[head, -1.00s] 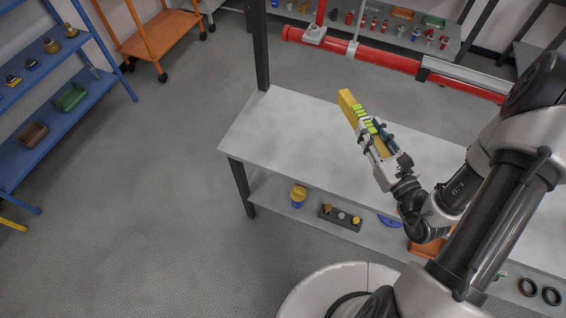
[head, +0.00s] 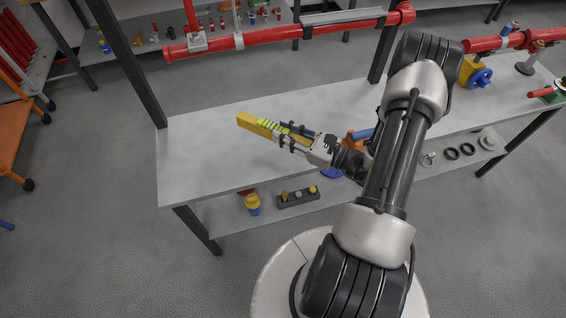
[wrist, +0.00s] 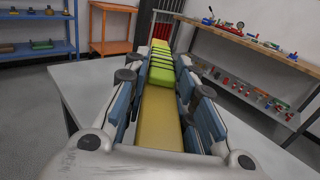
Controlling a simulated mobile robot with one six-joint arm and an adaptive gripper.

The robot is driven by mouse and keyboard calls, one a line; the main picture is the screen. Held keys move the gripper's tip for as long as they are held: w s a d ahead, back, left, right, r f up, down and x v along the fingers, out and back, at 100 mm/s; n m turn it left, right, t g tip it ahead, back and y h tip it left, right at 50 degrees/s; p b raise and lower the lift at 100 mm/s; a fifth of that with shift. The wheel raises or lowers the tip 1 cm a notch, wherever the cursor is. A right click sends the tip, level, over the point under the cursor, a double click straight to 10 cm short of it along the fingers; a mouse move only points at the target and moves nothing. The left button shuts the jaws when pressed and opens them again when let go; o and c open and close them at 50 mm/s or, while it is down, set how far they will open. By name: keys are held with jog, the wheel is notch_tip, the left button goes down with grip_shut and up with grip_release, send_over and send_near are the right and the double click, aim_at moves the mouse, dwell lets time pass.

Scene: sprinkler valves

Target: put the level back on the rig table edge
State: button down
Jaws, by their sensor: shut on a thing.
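The level is a long yellow bar (head: 251,123) with bright green bands. My gripper (head: 287,133) is shut on it, and the bar sticks out past the fingertips to the left in the head view. In the wrist view the level (wrist: 160,115) runs lengthwise between the blue-grey finger pads, pointing away from the camera. The rig table (head: 190,165) has a pale grey top under the held level. The level appears to be above the tabletop; the exact gap cannot be told. The table's left and front edges show and are clear.
A red pipe (head: 270,36) runs above the table's far side, between dark posts (head: 124,62). A blue and yellow valve (head: 479,76) stands at the right. The lower shelf holds a yellow and blue part (head: 253,203) and a grey holder (head: 298,197). The tabletop's left part is free.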

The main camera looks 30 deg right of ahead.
notch_tip(320, 180, down, 14)
jog(key=b, duration=0.4)
jog(key=shift+r, duration=0.2)
jog(key=shift+f, duration=0.1)
jog(key=c, duration=1.8)
grip_release()
jog(key=shift+f, duration=0.15)
jog(key=o, duration=0.5)
jog(key=shift+c, duration=0.2)
jog(key=shift+r, duration=0.25)
jog(key=p+v, duration=0.1)
jog(key=v, duration=1.1)
jog(key=shift+p, duration=0.4)
